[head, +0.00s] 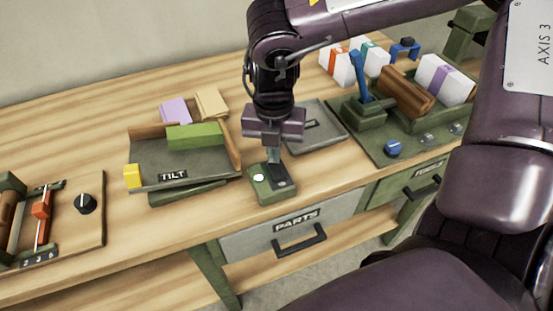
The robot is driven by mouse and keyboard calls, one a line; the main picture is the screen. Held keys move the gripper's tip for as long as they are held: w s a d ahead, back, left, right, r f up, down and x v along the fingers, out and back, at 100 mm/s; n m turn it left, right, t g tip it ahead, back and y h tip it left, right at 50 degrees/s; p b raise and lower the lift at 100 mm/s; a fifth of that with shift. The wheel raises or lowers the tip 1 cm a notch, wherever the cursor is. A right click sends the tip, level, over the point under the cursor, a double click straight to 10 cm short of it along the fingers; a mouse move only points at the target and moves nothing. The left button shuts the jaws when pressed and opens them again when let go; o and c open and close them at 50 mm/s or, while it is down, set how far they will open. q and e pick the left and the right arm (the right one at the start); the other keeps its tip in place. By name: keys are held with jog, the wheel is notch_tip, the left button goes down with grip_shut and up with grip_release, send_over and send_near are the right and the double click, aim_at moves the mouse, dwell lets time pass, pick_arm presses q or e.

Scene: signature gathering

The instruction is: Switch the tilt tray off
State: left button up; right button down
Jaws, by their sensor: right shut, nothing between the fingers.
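The tilt tray (150,162) is a dark tray with a "TILT" label, tilted up on a base at the centre left of the bench. A green block (195,136) lies at its back right and a yellow block (132,176) is at its front left corner. A small green switch box (262,196) stands right of the tray, with a pale round light (258,177) on its top. My right gripper (275,160) points down with its shut, empty fingers at the box's dark rocker part; whether they touch it I cannot tell. My left gripper is not in view.
A grey flat plate (322,136) lies behind the box. At right stands a green unit with a blue lever (358,72) and blue knob (393,149). At left is a wooden panel with a red slider (41,209) and black knob (86,203). A "PARTS" drawer (262,243) is below.

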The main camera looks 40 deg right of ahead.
jog(key=shift+f+b, duration=0.85)
jog(key=shift+f, duration=0.05)
jog(key=shift+r, duration=0.1)
jog(key=shift+r+p, duration=2.25)
jog(key=shift+r, duration=1.25)
